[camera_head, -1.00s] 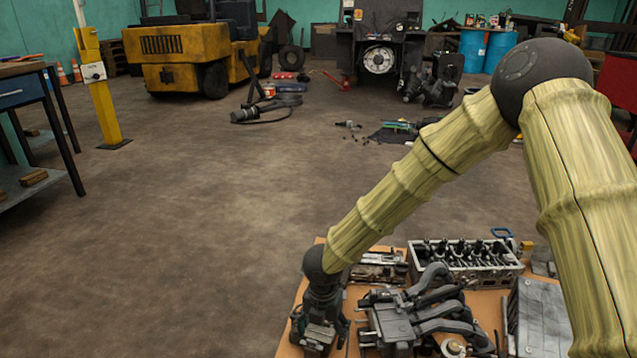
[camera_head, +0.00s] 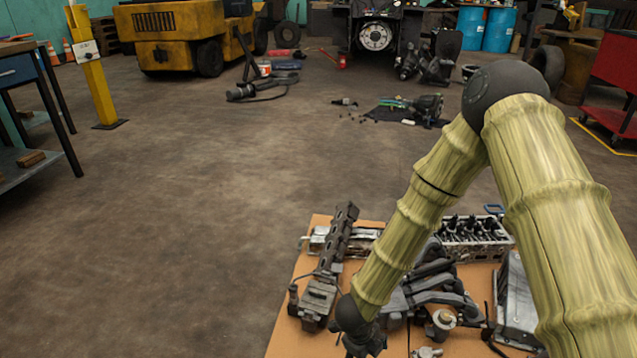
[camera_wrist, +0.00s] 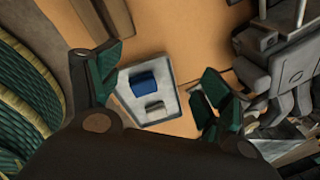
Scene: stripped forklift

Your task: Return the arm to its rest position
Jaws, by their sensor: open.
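My arm bends at a dark elbow high on the right in the head view and comes down over the orange-brown tabletop (camera_head: 285,335). My gripper (camera_head: 362,345) is low there, near the bottom edge, and its fingertips are hard to make out. In the wrist view my gripper (camera_wrist: 160,70) has its two green-and-dark fingers spread apart with nothing held. Beyond the gap lies a pale tray (camera_wrist: 150,118) with a blue piece (camera_wrist: 144,84) and a small grey piece (camera_wrist: 155,105).
A long dark part (camera_head: 338,240) lies left of my forearm. The manifold (camera_head: 432,285), cylinder head (camera_head: 475,240) and a grey metal box (camera_head: 515,300) crowd the tabletop. Open floor (camera_head: 180,230) lies left, with a yellow post (camera_head: 98,85) and workbench (camera_head: 25,75).

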